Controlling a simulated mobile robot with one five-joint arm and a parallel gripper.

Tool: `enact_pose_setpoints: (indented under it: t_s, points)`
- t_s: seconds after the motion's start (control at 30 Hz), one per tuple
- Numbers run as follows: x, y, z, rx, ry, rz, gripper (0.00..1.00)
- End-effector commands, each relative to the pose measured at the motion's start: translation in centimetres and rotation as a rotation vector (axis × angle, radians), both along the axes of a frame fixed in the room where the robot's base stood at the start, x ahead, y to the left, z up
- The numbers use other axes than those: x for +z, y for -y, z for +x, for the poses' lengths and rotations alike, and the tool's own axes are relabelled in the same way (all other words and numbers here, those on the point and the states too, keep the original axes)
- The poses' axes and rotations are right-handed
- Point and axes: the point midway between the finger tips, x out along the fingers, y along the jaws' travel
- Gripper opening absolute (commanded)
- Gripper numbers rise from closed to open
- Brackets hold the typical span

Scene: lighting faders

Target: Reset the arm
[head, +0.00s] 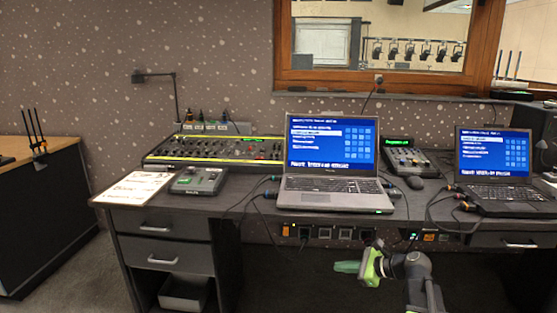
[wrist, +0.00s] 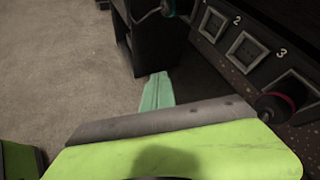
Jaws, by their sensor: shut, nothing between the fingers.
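My gripper (head: 349,267) is at the lower right in the head view, in front of the desk and below its top. Its body is bright green, and its pale green fingers point left. It is shut and holds nothing. In the wrist view the pale green fingertips (wrist: 156,92) show beyond the grey and lime green gripper body, over the floor beside the desk front.
A desk (head: 262,202) carries two laptops (head: 333,184) (head: 496,193), a lighting console (head: 215,150), a small control box (head: 199,180) and a paper sheet (head: 134,187). Numbered sockets (wrist: 243,48) line the desk front close to my gripper. Cables hang there. Carpet (wrist: 60,75) is clear at left.

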Motion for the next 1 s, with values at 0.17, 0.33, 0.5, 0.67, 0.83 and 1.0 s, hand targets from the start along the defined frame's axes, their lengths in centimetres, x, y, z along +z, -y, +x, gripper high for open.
enact_pose_setpoints:
  t_s: [0.17,0.33,0.5,0.67,0.83,1.0]
  points:
    - [-4.1,-10.6,-4.0,0.351,0.044,-0.324,0.00]
    - [-8.2,-15.3,-9.2,0.753,0.131,-0.681,0.00]
    - [-10.9,-11.8,-13.1,1.140,0.191,-1.005,0.00]
    - [-11.6,-6.8,-15.3,1.482,0.219,-1.190,0.00]
    - [-8.3,-6.0,-15.6,1.675,0.310,-1.207,0.00]
    - [-3.3,-6.0,-15.6,1.671,0.309,-1.206,0.00]
